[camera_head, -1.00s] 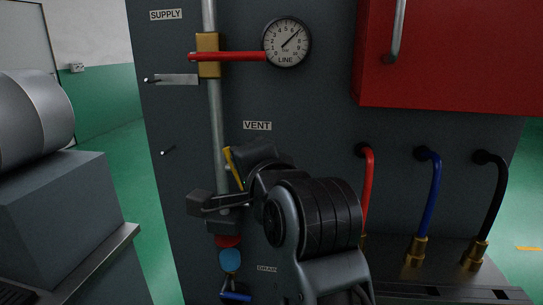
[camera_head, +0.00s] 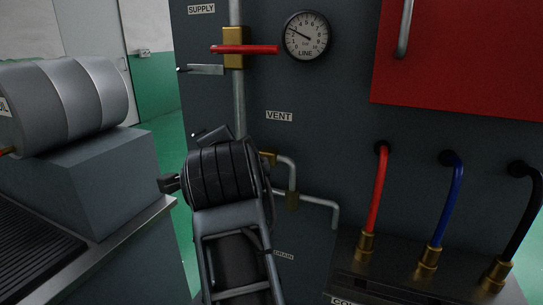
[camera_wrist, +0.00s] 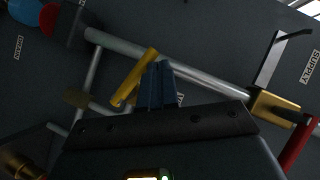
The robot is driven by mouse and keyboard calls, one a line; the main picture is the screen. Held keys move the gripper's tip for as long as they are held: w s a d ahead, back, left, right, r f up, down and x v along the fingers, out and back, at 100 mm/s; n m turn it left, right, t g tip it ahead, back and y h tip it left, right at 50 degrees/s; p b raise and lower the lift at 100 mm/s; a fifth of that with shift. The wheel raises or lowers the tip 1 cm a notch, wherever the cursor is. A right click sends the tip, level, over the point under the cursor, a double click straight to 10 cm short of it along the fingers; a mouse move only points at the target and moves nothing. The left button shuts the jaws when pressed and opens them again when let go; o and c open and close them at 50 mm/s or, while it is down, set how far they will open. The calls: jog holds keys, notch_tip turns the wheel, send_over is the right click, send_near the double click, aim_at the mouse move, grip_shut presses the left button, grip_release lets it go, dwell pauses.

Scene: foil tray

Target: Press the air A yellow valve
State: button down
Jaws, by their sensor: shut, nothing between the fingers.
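The yellow valve handle (camera_wrist: 134,80) shows in the wrist view as a slanted bar crossing the steel pipe. My gripper (camera_wrist: 158,84) is shut and empty. Its fingertips lie right beside the yellow handle in the wrist view; I cannot tell whether they touch. In the head view the fingers are hidden behind my wrist. The VENT label (camera_head: 279,116) is above and right of my wrist.
The LINE gauge (camera_head: 306,36) needle points left, to the low numbers. A red lever (camera_head: 250,49) lies horizontal on the brass SUPPLY valve (camera_head: 233,47). Red (camera_head: 377,195), blue (camera_head: 447,205) and black (camera_head: 519,225) hoses stand right. A grey cylinder (camera_head: 80,95) on a bench is left.

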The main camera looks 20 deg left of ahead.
jog(key=shift+a+f, duration=0.35)
jog(key=shift+f, duration=0.2)
jog(key=shift+a+b, duration=0.1)
jog(key=shift+b, duration=0.2)
